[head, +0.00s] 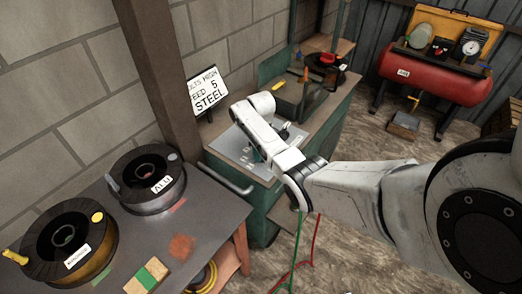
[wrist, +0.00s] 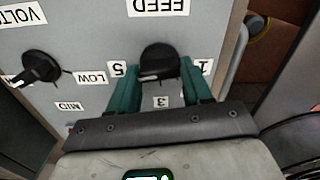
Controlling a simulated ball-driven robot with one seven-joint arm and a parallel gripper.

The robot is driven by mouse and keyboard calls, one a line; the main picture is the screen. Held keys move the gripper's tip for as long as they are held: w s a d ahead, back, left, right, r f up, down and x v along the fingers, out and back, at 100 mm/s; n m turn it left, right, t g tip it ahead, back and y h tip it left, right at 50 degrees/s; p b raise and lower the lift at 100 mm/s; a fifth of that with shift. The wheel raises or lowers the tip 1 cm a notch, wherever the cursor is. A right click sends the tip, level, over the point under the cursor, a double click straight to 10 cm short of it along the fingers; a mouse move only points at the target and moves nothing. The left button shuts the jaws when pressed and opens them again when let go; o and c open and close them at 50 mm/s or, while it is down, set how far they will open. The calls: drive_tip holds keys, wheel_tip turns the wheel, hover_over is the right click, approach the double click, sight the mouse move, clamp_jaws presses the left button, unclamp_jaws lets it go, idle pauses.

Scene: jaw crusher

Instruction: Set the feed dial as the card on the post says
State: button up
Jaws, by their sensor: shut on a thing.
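In the wrist view, the black feed dial (wrist: 158,58) sits on a grey panel under an upside-down FEED label (wrist: 158,7). Labels 5 (wrist: 117,69), 3 (wrist: 161,102) and 1 (wrist: 204,68) surround it. My gripper (wrist: 160,76) has its green fingers shut on the dial, one on each side. I cannot tell clearly where the dial points. In the head view, the card (head: 208,91) by the post (head: 150,60) shows "HIGH", "EED 5" and "STEEL"; its left edge is cut off by the post. My arm hides the dial there.
A volts knob (wrist: 40,67) with LOW and MID labels is left of the feed dial. In the head view, a bench (head: 140,232) with wire spools stands at the left. A red compressor tank (head: 428,85) stands at the back right.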

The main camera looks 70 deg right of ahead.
drive_tip(key=o, duration=1.1)
drive_tip(key=shift+c, duration=0.2)
drive_tip(key=shift+r, duration=0.1)
wheel_tip(320, 180, up, 11)
drive_tip(key=shift+f, duration=0.2)
drive_tip(key=shift+t, duration=0.3)
drive_tip(key=a+f, duration=0.2)
drive_tip(key=a, duration=0.5)
drive_tip(key=a+f, duration=0.3)
drive_tip(key=a, duration=0.4)
drive_tip(key=s+a+f, duration=0.1)
drive_tip(key=a+f, duration=0.2)
drive_tip(key=a, duration=0.4)
drive_tip(key=shift+f, duration=0.2)
drive_tip(key=s+a+r, duration=0.1)
drive_tip(key=s+a, duration=1.3)
drive_tip(key=s, duration=0.2)
drive_tip(key=shift+s+a+r, duration=0.2)
drive_tip(key=shift+s+r, duration=0.1)
drive_tip(key=shift+r, duration=0.05)
